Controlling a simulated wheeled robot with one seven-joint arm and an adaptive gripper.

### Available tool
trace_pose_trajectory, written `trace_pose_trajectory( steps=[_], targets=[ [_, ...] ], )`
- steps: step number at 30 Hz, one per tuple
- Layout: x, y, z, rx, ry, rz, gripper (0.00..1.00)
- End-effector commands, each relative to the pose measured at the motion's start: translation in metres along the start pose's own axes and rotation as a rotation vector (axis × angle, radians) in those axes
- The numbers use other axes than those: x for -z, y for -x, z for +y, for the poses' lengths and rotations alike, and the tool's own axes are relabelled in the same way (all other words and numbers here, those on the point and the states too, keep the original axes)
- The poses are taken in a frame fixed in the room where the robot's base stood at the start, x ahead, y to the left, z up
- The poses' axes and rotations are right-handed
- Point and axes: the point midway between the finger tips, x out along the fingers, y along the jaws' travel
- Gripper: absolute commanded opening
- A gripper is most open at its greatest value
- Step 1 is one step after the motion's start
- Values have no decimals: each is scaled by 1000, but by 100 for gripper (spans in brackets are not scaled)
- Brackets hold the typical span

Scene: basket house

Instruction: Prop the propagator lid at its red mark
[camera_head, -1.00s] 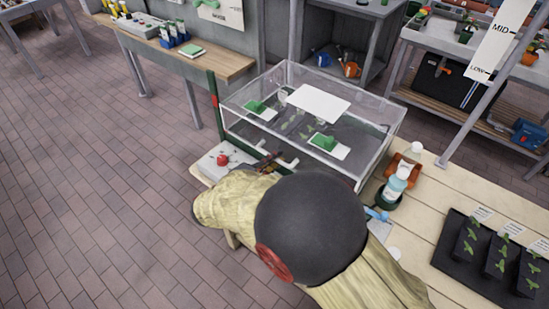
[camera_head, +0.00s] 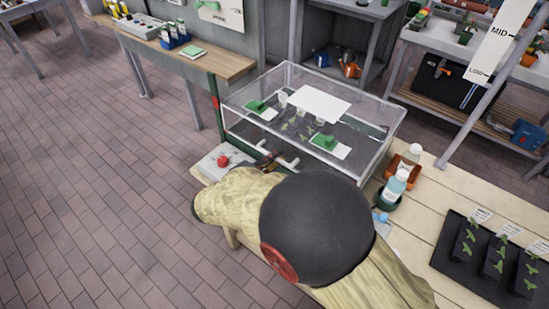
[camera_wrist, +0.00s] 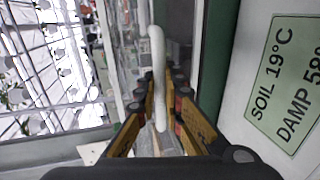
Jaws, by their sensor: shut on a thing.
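The propagator has a clear box-like lid (camera_head: 376,150) with a white panel on top. A white handle (camera_head: 289,163) runs along its near side. My gripper (camera_head: 266,161) is at the handle's left part, partly hidden by my arm. In the wrist view its yellow fingers (camera_wrist: 160,112) are shut around the white handle (camera_wrist: 157,50). A green post (camera_head: 219,121) stands at the lid's left corner and carries a red mark (camera_head: 215,102). The front lower edge of the lid is largely hidden by my arm, so its gap above the base cannot be told.
A pale box with a red knob (camera_head: 222,161) sits left of my gripper. Bottles (camera_head: 394,186) stand right of the propagator. A black seedling tray (camera_head: 492,254) lies on the wooden table (camera_head: 418,235). A soil and damp readout (camera_wrist: 288,80) is close beside my fingers in the wrist view.

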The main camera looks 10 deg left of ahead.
Motion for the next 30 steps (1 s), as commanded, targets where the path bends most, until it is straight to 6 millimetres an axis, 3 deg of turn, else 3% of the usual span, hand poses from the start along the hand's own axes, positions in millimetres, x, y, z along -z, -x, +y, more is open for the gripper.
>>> trace_pose_trajectory(
  steps=[1, 3, 18, 24, 30],
  targets=[
    [0, 1, 18, 14, -5, -3, 0],
    [-1, 1, 32, 44, -6, -4, 0],
    [-2, -9, 119, 257, -4, -5, 0],
    [-1, -14, 136, 308, -3, 0, 0],
    [-1, -14, 137, 318, -1, 2, 0]
  ],
)
